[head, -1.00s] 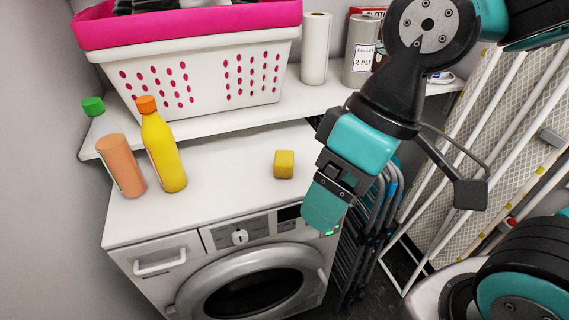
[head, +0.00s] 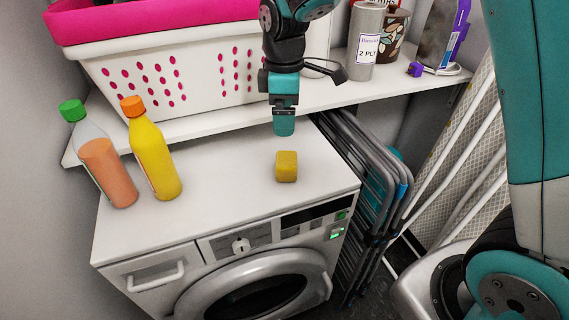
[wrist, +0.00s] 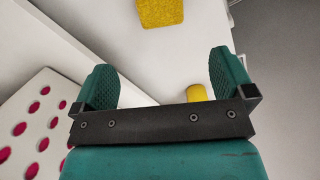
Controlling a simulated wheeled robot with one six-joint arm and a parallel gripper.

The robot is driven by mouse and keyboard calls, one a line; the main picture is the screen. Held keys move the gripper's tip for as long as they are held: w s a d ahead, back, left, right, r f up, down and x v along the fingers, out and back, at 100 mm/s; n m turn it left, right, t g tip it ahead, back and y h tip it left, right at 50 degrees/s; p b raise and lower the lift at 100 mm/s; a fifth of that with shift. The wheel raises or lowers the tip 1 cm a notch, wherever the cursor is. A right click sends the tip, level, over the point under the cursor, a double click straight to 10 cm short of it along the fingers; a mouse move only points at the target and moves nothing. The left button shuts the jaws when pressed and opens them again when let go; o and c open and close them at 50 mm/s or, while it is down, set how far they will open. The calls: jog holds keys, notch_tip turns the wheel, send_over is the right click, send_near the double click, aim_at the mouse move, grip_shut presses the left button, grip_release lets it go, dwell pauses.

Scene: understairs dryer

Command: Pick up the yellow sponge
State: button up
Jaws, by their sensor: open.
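The yellow sponge (head: 286,167) is a small block lying on the white top of the dryer (head: 225,200), near its right part. It also shows at the top of the wrist view (wrist: 160,12). My gripper (head: 284,132) is above and behind the sponge in the head view, pointing down, apart from it. In the wrist view its two teal fingers (wrist: 160,78) are spread with nothing between them. The sponge lies beyond the fingertips there.
A yellow bottle with an orange cap (head: 153,155) and an orange bottle with a green cap (head: 106,165) stand left on the dryer. A white basket (head: 150,80) sits on the shelf (head: 335,95) behind. Folded racks (head: 375,185) stand at right. The dryer top around the sponge is clear.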

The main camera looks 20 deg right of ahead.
aim_at(289, 159)
notch_tip(289, 159, down, 9)
jog(key=shift+d+r, duration=0.1)
jog(key=f, duration=0.3)
jog(key=f+p, duration=0.1)
jog(key=shift+s+d+f, duration=0.15)
jog(key=shift+s+d, duration=0.15)
jog(key=shift+f, duration=0.55)
jog(key=c, duration=1)
notch_tip(289, 159, up, 20)
jog(key=shift+r, duration=0.1)
